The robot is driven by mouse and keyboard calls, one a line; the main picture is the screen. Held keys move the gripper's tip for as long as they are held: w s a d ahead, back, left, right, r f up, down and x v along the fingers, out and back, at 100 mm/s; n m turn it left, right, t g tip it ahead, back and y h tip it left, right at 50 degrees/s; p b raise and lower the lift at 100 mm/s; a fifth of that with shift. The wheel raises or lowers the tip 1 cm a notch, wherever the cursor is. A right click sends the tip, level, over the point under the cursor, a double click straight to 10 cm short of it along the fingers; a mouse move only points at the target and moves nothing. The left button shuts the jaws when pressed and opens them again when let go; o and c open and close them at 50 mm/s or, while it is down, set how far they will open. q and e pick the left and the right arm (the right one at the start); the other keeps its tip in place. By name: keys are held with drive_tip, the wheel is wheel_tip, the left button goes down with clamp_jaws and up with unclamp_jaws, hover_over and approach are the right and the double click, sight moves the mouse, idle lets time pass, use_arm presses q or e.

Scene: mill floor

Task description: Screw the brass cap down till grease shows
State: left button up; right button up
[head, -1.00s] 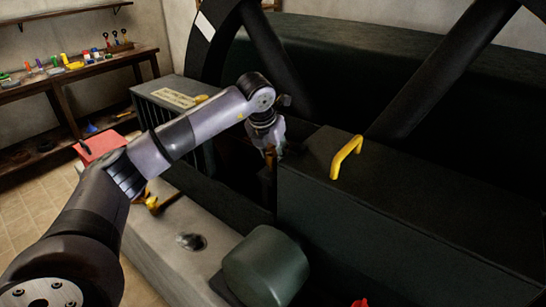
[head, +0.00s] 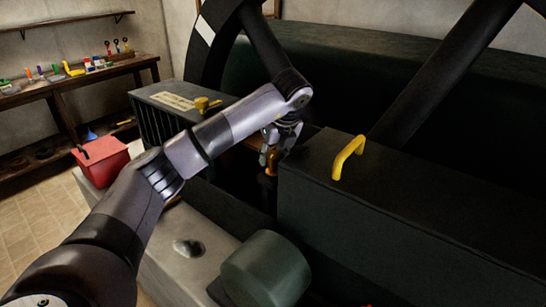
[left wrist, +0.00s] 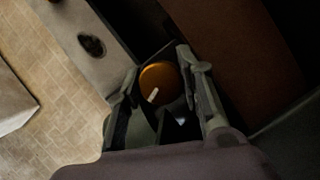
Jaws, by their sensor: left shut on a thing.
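The brass cap (left wrist: 158,84) shows in the left wrist view as a round orange-brown disc with a short pale mark near its edge. My left gripper (left wrist: 160,92) has one finger on each side of it and is shut on it. In the head view my left gripper (head: 270,160) points down into the dark gap beside the machine's black box, with a bit of brass (head: 273,163) at its fingertips. Whether any grease shows I cannot tell. My right gripper is not in view.
A black box (head: 400,210) with a yellow handle (head: 347,158) stands right of the gripper. Dark wheel spokes (head: 430,75) rise behind. A green rounded housing (head: 265,268) is in front. A red box (head: 102,162) and a bench (head: 75,83) with small items are at left.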

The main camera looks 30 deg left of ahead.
use_arm(q)
drive_tip(key=shift+n+g, duration=0.3)
drive_tip(key=shift+n, duration=0.6)
drive_tip(key=o, duration=1.2)
drive_tip(key=shift+c, duration=0.2)
drive_tip(key=v, duration=1.2)
drive_tip(key=shift+d, duration=0.1)
